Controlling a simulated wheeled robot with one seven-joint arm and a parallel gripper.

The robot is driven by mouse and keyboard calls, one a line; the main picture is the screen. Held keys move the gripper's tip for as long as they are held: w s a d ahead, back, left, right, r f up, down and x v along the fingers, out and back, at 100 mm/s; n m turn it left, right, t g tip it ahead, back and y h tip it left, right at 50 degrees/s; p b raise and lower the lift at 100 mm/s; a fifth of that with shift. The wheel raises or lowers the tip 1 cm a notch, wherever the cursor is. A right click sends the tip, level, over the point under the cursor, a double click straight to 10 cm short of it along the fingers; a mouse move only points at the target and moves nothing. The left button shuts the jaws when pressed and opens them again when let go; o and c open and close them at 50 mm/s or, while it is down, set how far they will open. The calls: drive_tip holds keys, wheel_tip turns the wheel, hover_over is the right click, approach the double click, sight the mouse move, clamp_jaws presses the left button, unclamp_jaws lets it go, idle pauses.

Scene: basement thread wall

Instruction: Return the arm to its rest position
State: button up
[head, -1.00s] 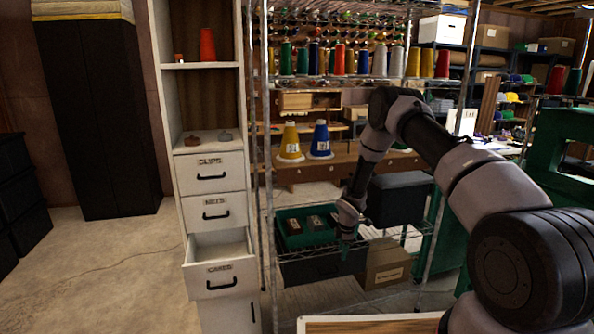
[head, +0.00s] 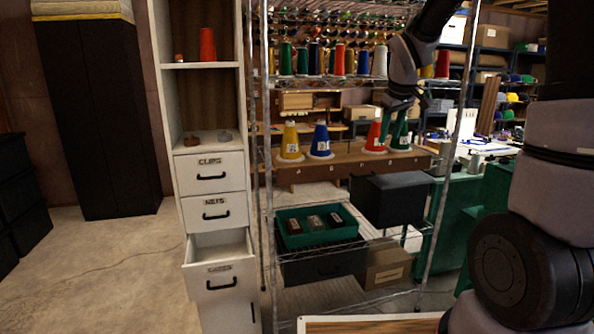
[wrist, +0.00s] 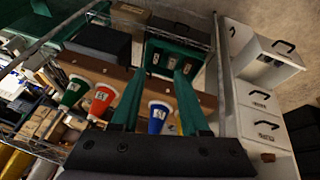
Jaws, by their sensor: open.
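My arm is raised at the right of the head view. My gripper (head: 392,122) points downward in front of the wire shelving, near the red cone (head: 375,138) and the green cone (head: 400,136). In the wrist view my gripper (wrist: 158,74) shows two green fingers spread apart with nothing held between them. Whether the fingers touch a cone cannot be told from the head view.
A yellow cone (head: 291,143) and a blue cone (head: 320,142) stand on the wooden rack (head: 345,170). Below are a green tray (head: 289,240) with several small blocks and a dark box (head: 392,200). The white cabinet's CARDS drawer (head: 220,279) is open.

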drive_tip(key=s+r+m+t+y, duration=0.1)
drive_tip(key=s+r+m, duration=0.3)
drive_tip(key=s, duration=0.8)
drive_tip(key=s+a+r+m+t+y, duration=0.1)
drive_tip(key=s+r+m, duration=0.4)
drive_tip(key=s, duration=0.8)
drive_tip(key=shift+s+r, duration=0.3)
drive_tip(key=shift+r, duration=0.05)
